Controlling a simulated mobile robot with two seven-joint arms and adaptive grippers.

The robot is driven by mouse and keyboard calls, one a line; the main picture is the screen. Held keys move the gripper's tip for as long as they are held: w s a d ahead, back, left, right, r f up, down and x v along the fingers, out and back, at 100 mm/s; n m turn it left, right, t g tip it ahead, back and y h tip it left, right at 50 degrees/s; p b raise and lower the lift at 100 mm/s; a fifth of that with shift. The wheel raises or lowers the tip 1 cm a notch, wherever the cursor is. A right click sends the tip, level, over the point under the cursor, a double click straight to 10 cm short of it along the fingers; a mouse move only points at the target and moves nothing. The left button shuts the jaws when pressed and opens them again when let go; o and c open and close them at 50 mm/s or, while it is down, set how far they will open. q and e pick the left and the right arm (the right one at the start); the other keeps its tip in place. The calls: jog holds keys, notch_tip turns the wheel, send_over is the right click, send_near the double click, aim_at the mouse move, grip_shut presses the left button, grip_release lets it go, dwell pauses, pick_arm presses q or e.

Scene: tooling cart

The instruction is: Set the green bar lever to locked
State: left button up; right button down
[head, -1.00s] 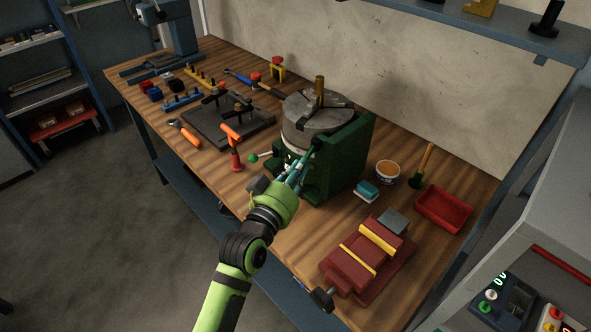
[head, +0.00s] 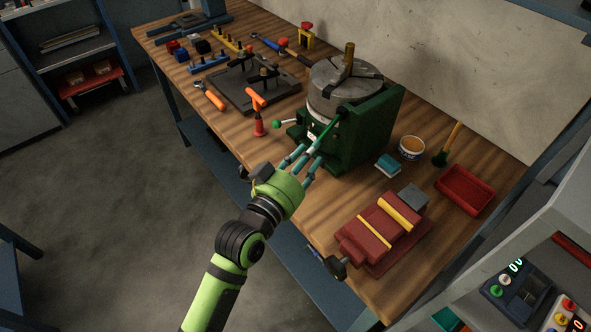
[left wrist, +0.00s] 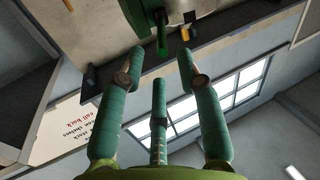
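The green bar lever (head: 325,131) slants down and left from a dark pivot on the side of the green fixture (head: 378,128), which carries a round grey chuck (head: 343,90). In the left wrist view the bar (left wrist: 162,40) sticks out from a round green hub, ahead of the fingers. My left gripper (head: 309,153) is just in front of the bar's lower end. Its teal fingers (left wrist: 160,70) are spread, with nothing between them; the bar looks clear of them. The lever's locked mark cannot be read. My right gripper is out of view.
A red vise (head: 375,235), a teal block (head: 387,165), a tub (head: 411,148) and a red tray (head: 466,190) lie right. The bench front edge is below my gripper.

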pick_arm(q)
jog(key=v, duration=0.5)
jog(key=shift+s+a, duration=0.15)
jog(key=shift+s, duration=0.15)
